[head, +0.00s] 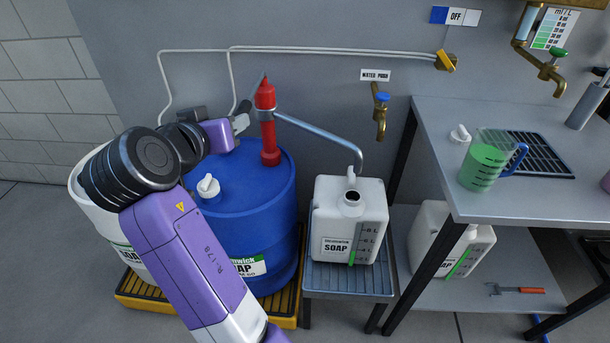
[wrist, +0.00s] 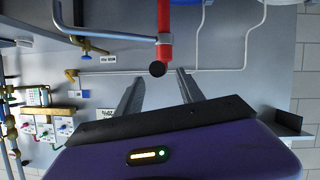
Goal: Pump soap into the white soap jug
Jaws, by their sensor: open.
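The white soap jug (head: 335,222) stands upright on a small grey slatted stand, its round mouth uncovered. A green strip shows low on its scale. A red hand pump (head: 268,130) rises from the blue soap drum (head: 245,205). Its grey spout (head: 320,136) reaches right and bends down at the jug; I cannot tell whether its tip is over the mouth. My gripper (head: 242,120) is beside the upper pump, on its left. In the wrist view, my open gripper (wrist: 158,88) has empty space between its fingers, with the red pump (wrist: 165,42) and its dark round end beyond them.
A second white jug (head: 438,240) and a red-handled tool (head: 516,290) are on the lower shelf. The bench (head: 510,205) at right holds a green-filled measuring cup (head: 483,160) and a white cap (head: 460,134). A brass water tap (head: 380,112) is on the wall.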

